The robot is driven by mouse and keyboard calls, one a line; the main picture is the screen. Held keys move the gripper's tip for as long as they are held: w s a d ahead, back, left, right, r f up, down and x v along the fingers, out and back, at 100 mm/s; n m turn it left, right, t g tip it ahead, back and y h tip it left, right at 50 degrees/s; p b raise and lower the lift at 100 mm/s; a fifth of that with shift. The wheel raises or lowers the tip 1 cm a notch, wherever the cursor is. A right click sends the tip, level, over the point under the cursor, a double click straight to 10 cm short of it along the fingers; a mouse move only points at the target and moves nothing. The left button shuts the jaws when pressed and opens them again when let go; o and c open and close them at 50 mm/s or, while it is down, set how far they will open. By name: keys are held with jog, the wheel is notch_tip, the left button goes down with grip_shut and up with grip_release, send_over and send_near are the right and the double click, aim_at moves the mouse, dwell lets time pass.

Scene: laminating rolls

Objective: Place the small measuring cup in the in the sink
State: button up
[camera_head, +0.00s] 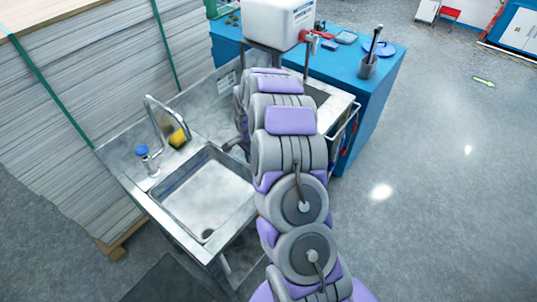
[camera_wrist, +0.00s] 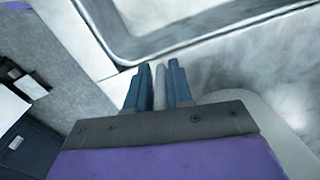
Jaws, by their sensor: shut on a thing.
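The steel sink (camera_head: 205,190) is at the left of the head view, with an empty-looking basin. Its rim and basin corner (camera_wrist: 165,38) show at the top of the wrist view. My gripper (camera_wrist: 160,80) has its two blue fingers close together around a narrow pale grey piece (camera_wrist: 159,92), just short of the sink rim in the picture. This piece may be part of the small measuring cup, but its full shape is hidden. In the head view my arm hides the gripper and whatever it holds.
A curved faucet (camera_head: 165,118), a yellow sponge (camera_head: 179,137) and a blue-topped fixture (camera_head: 143,155) stand at the sink's back edge. A paper stack (camera_head: 80,110) is on the left. Open floor lies right.

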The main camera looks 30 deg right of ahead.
jog(key=shift+a, duration=0.4)
grip_shut()
jog(key=shift+r, duration=0.1)
jog(key=shift+d+r, duration=0.15)
jog(key=shift+r, duration=0.15)
jog(key=s+r+p, duration=0.2)
jog(key=s+r, duration=0.2)
jog(key=s, duration=1.1)
jog(key=shift+s+a, duration=0.2)
jog(key=shift+s, duration=0.15)
